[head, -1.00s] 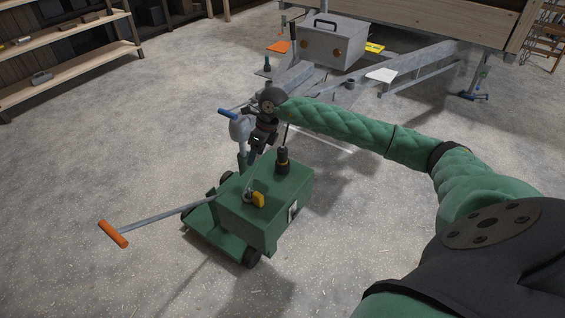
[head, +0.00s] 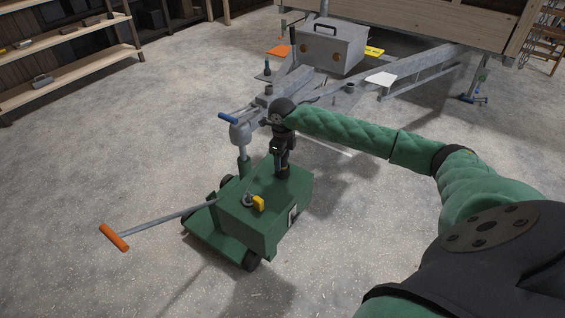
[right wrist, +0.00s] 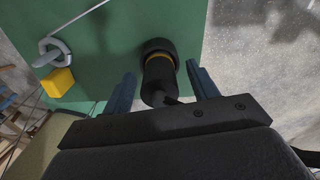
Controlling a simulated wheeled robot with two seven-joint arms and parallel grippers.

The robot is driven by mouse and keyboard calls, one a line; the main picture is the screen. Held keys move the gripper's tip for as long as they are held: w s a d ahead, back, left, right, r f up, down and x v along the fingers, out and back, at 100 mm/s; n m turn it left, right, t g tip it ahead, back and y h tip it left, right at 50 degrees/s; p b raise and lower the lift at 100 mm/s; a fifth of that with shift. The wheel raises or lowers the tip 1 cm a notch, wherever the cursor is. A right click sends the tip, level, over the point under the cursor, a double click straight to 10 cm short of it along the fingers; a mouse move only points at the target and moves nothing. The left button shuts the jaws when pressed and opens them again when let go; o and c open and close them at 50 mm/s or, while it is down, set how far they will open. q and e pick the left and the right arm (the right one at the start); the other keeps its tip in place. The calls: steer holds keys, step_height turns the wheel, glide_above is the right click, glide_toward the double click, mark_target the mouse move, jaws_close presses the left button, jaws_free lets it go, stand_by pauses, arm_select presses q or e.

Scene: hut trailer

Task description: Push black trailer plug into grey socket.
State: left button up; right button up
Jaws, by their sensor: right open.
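The black plug (right wrist: 159,78) stands on the flat top of the green tug (head: 236,205); it has a yellowish ring and a wider black collar around its far end. My right gripper (right wrist: 162,76) is open, with one blue-grey finger on each side of the plug, apart from it. In the head view my right gripper (head: 281,158) points down over the plug and mostly hides it. I cannot make out the grey socket for certain; the trailer's grey drawbar (head: 405,66) lies beyond the tug. My left gripper is not in view.
The yellow tab (head: 258,203) and a metal ring sit on the tug top beside the plug. A grey box (head: 333,47) stands on the drawbar. An orange-handled bar (head: 113,237) reaches left from the tug. Shelves (head: 65,72) stand at upper left; the floor at left is open.

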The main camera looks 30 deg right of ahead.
steer(key=shift+f, duration=0.6)
steer(key=c, duration=1.1)
